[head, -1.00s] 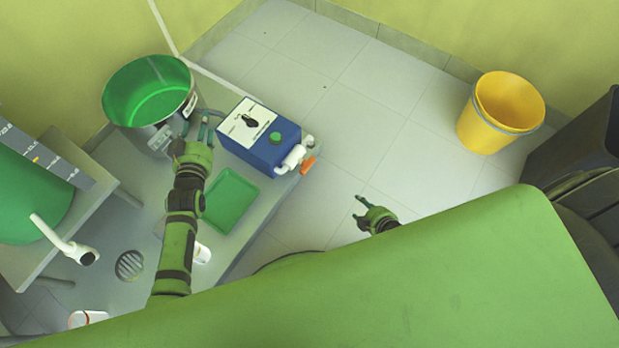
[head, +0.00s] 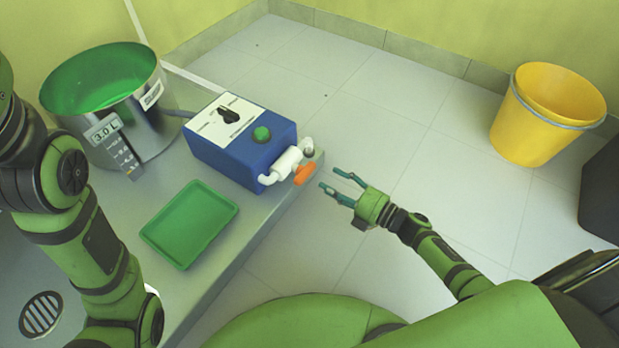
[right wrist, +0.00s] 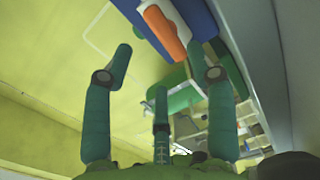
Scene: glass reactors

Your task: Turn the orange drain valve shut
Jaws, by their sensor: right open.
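The orange drain valve handle (head: 305,173) sits on the white pipe (head: 284,163) at the front right of the blue control box (head: 235,140), near the table edge. It also shows in the right wrist view (right wrist: 163,35), at the top between my fingers. My right gripper (head: 336,182) is open and empty, its fingers pointing at the handle from the right, with a small gap between. In the right wrist view its fingers (right wrist: 165,72) are spread on either side of the handle. My left arm crosses the left side of the head view; its gripper is out of frame.
A green tray (head: 190,224) lies on the grey table in front of the box. A steel pot (head: 150,125) with green inside stands behind left. A yellow bucket (head: 535,140) stands on the floor at right.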

